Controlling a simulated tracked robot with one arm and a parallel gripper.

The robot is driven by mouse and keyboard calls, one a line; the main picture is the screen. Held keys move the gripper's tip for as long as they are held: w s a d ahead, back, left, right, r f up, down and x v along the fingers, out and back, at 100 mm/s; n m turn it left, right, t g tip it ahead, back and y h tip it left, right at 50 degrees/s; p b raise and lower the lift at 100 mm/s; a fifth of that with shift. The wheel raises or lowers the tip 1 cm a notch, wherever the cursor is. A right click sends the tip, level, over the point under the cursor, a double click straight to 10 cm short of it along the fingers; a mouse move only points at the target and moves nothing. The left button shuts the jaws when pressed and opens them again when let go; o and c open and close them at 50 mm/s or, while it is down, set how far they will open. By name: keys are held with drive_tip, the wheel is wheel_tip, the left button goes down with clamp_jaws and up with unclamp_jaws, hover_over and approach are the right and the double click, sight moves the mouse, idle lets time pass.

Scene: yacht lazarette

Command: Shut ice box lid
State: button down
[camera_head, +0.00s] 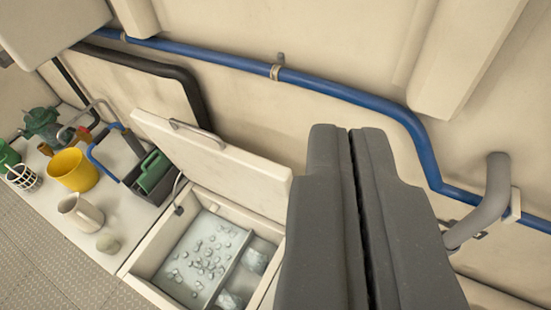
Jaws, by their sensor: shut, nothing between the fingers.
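The ice box (151,258) is a cream box set in the counter, with ice cubes in its larger left compartment and clear blocks in the narrow right one. Its lid (225,168) is raised, standing tilted up at the back edge, with a grey bar handle (198,134) near its top edge. My gripper (347,130) is in the right half of the view, its two dark grey fingers shut together and empty. It hides the right end of the ice box and sits just right of the lid. I cannot tell whether it touches the lid.
On the counter to the left stand a yellow bucket (72,170), a cream jug (80,212), a dark caddy with a green item (152,172) and a small round pot (108,243). A blue pipe (330,88) runs along the wall. A grey bent pipe (488,200) is at right.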

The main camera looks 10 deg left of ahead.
drive_tip(key=w+a+f+m+g+p, duration=0.1)
drive_tip(key=w+a+f+g+p, duration=0.3)
drive_tip(key=w+f, duration=0.5)
drive_tip(key=w+a+f+m+g+p, duration=0.1)
drive_tip(key=w+a+f+g+p, duration=0.15)
drive_tip(key=w+f+p, duration=0.6)
drive_tip(key=w+f+g+p, duration=0.1)
drive_tip(key=w+f, duration=0.2)
drive_tip(key=f, duration=0.3)
drive_tip(key=w+f+m+g+h+p, duration=0.1)
drive_tip(key=w+f, duration=0.3)
drive_tip(key=f, duration=0.2)
drive_tip(key=w+f+g+p, duration=0.1)
drive_tip(key=w+f, duration=0.2)
drive_tip(key=f, duration=0.3)
drive_tip(key=shift+w+a+f+m+h, duration=0.1)
drive_tip(key=shift+w+a+m+h, duration=0.2)
drive_tip(key=shift+a+m+h, duration=0.1)
